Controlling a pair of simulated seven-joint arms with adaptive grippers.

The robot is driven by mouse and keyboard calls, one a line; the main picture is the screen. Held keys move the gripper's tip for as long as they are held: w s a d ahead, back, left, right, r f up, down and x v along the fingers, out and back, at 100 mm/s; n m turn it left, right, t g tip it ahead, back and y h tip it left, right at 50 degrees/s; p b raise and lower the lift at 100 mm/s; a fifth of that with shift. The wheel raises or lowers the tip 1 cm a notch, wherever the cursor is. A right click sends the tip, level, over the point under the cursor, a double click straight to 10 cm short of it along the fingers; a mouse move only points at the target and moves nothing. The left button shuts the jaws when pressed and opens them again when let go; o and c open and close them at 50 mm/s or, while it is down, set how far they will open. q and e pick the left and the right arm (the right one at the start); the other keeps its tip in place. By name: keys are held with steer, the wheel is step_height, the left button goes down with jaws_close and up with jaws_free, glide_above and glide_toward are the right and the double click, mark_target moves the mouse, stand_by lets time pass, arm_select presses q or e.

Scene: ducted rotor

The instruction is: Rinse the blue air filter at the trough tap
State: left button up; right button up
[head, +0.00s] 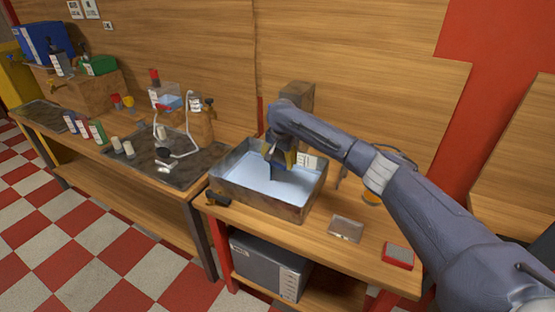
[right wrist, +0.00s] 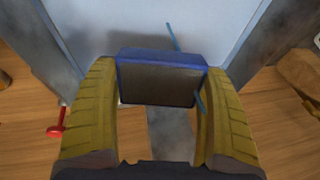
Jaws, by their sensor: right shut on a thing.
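The blue air filter (right wrist: 160,56) shows between the yellow fingers of my right gripper (right wrist: 158,100) in the right wrist view. It has a blue rim and a dark face. My right gripper is shut on it. In the head view my right gripper (head: 283,158) points down over the trough (head: 258,207), a worn metal basin with a pale blue inside. The filter hangs at or just above that pale surface; I cannot tell if it touches. Thin blue streaks show beside the filter in the wrist view. The tap is not clearly visible. My left gripper is out of view.
A dark small tool (head: 217,199) lies at the trough's left corner. A clear box (head: 345,228) and a red-edged block (head: 398,256) lie on the bench in front. A grey case (head: 268,265) sits on the shelf below. Bottles and a cluttered bench stand left.

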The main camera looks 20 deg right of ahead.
steer(key=shift+w+a, duration=0.1)
steer(key=shift+a, duration=0.1)
steer(key=shift+d, duration=0.25)
steer(key=shift+s+d, duration=0.2)
steer(key=shift+d, duration=0.15)
steer(key=s+a, duration=0.2)
steer(key=s, duration=0.5)
steer(key=shift+s, duration=0.35)
stand_by(0.6)
steer(key=shift+a, duration=0.1)
stand_by(1.1)
steer(key=s+a+r, duration=0.1)
steer(key=s+r, duration=0.3)
steer(key=shift+s+a, duration=0.2)
steer(key=shift+s, duration=0.2)
stand_by(0.6)
